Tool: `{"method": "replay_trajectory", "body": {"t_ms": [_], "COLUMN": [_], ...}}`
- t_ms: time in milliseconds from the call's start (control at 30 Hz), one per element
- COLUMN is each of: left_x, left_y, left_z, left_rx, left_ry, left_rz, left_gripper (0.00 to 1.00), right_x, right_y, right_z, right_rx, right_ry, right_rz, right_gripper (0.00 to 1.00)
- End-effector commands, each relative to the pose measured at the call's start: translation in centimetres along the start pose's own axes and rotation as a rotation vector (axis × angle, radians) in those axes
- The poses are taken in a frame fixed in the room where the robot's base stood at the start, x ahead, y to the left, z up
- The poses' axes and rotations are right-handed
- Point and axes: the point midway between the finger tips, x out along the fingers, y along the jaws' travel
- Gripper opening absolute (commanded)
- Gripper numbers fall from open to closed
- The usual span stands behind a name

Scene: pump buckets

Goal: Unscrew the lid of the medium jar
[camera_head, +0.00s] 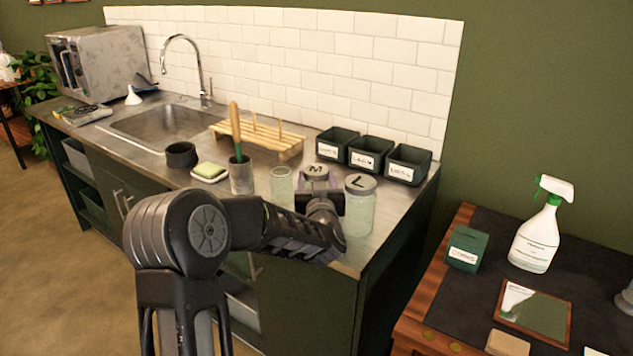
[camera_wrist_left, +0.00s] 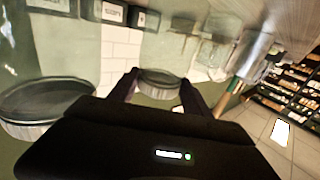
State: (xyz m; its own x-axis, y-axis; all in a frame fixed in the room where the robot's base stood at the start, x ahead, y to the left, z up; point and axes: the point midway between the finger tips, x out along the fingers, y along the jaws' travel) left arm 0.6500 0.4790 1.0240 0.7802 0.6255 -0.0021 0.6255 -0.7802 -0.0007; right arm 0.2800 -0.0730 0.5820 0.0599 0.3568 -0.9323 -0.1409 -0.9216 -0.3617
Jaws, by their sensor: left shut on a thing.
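The medium jar's lid (camera_head: 316,170), grey and marked M, sits just beyond my left gripper (camera_head: 319,186) on the counter. The jar's body is mostly hidden behind my gripper and arm. In the left wrist view, my left gripper (camera_wrist_left: 160,88) has its two fingers on either side of the round lid (camera_wrist_left: 160,77) and is shut on it. I cannot tell whether the lid has turned or risen. My right gripper is in neither view.
The large jar (camera_head: 359,212), with a lid marked L, stands close on the right. A small lidless glass jar (camera_head: 281,187) stands on the left. Labelled dark bins (camera_head: 370,154) line the wall behind. A metal cup (camera_head: 241,176) holds a wooden-handled tool farther left.

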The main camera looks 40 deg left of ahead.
Motion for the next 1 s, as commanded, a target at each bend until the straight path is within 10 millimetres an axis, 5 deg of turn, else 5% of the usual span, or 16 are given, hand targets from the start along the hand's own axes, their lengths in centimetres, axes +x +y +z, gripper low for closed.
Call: {"method": "replay_trajectory", "body": {"t_ms": [433,467,533,1000], "left_x": [0.00,-0.01,-0.01,-0.94], "left_y": [0.00,-0.01,-0.01,0.08], "left_z": [0.91,0.82,0.80,0.68], "left_rx": [-0.003,-0.002,-0.002,-0.002], "left_ry": [0.004,0.002,0.002,0.001], "left_rz": [-0.001,0.000,0.000,0.002], "left_gripper": [0.00,0.59,0.65,0.66], "right_x": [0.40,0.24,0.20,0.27], "right_y": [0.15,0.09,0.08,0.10], "right_z": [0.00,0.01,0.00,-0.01], "right_rx": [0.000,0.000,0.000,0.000], "right_ry": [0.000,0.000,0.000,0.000], "right_rz": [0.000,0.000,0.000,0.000], "right_gripper": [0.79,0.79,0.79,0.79]}}
